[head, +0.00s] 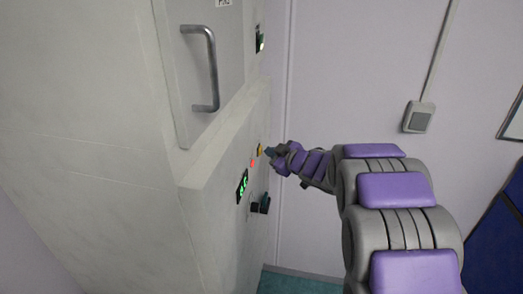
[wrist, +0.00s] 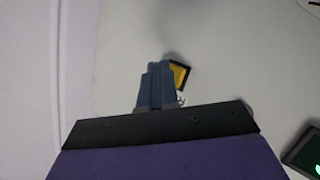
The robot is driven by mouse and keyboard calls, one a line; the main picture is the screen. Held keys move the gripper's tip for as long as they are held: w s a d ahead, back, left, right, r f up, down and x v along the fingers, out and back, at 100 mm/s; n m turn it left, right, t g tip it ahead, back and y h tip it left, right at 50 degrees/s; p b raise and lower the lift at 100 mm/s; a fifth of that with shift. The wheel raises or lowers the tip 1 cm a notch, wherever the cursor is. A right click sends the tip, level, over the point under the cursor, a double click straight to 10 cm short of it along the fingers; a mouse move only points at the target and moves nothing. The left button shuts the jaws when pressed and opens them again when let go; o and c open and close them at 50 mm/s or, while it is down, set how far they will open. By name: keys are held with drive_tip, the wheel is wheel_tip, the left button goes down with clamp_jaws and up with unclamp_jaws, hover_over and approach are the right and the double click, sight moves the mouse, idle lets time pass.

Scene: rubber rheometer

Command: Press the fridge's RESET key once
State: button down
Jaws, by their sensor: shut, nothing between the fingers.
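The fridge (head: 215,165) is a tall off-white cabinet on the left in the head view. Its front carries a small yellow key (head: 259,149), with no readable label. My gripper (head: 268,151) is shut and empty, its tips close to the yellow key. In the wrist view the blue-grey fingers (wrist: 158,68) are together, just left of the yellow key (wrist: 180,75) with its dark frame, and hide part of it. I cannot tell whether the tips touch the panel. No key marked RESET can be read.
Below the yellow key are a red light (head: 252,163), a green-lit display (head: 242,187) and dark fittings (head: 265,203). A door with a metal handle (head: 208,70) is above. A wall switch (head: 418,117) is to the right. The pale wall (head: 345,80) stands behind.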

drive_tip(key=shift+w+a, duration=0.1)
drive_tip(key=shift+a, duration=0.25)
idle(0.8)
drive_tip(key=shift+d, duration=0.1)
drive_tip(key=shift+s+d+p, duration=0.25)
drive_tip(key=shift+d+p, duration=0.4)
drive_tip(key=shift+s+d+p, duration=0.25)
drive_tip(key=shift+d+p, duration=0.2)
drive_tip(key=shift+d, duration=0.35)
drive_tip(key=shift+s+d+p, duration=0.25)
drive_tip(key=shift+d+p, duration=0.2)
drive_tip(key=shift+d, duration=0.35)
drive_tip(key=shift+s+d+p, duration=0.25)
drive_tip(key=shift+d+p, duration=0.2)
drive_tip(key=shift+d, duration=0.35)
